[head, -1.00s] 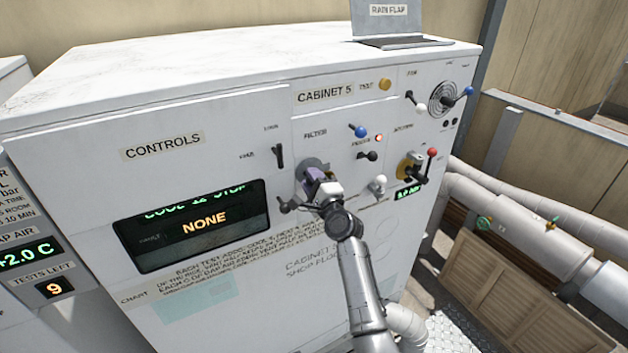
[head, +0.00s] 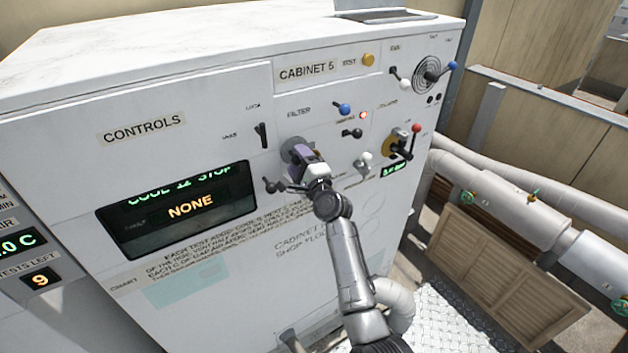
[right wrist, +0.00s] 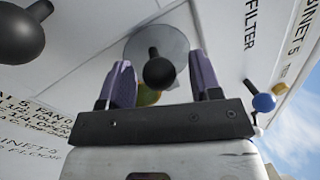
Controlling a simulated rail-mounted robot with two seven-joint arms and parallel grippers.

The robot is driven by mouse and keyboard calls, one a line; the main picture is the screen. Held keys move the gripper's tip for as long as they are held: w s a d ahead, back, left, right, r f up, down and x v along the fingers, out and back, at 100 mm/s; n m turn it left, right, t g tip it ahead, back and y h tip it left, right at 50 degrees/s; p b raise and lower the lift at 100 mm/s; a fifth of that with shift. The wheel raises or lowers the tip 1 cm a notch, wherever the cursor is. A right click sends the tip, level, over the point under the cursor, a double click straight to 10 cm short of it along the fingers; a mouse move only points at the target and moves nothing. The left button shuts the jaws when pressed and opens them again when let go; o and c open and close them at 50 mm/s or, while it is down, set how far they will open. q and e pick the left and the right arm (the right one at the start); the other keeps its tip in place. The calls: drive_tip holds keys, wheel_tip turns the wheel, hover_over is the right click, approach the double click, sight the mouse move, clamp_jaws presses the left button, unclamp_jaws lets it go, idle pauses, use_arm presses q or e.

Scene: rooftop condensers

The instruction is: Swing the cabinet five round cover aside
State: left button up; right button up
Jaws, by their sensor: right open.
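The round cover (head: 290,147) is a grey disc under the FILTER label on the white cabinet marked CABINET 5 (head: 309,71). My right gripper (head: 299,153) is in front of it and hides much of it. In the right wrist view, the cover (right wrist: 176,42) has a dark stem with a round black knob (right wrist: 159,73). My right gripper (right wrist: 161,62) is open there, its purple fingers on either side of the knob with gaps. A yellowish part (right wrist: 148,97) shows partly behind the knob. My left gripper is not in view.
A black-knobbed lever (head: 270,186) sticks out left of the gripper. A blue-knobbed lever (head: 344,109), a white knob (head: 366,158) and a red-knobbed lever (head: 415,130) are to the right. Pipes (head: 500,205) run at the right.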

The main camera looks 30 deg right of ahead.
drive_tip(key=b+v, duration=0.2)
drive_tip(key=v, duration=1)
drive_tip(key=shift+s, duration=0.4)
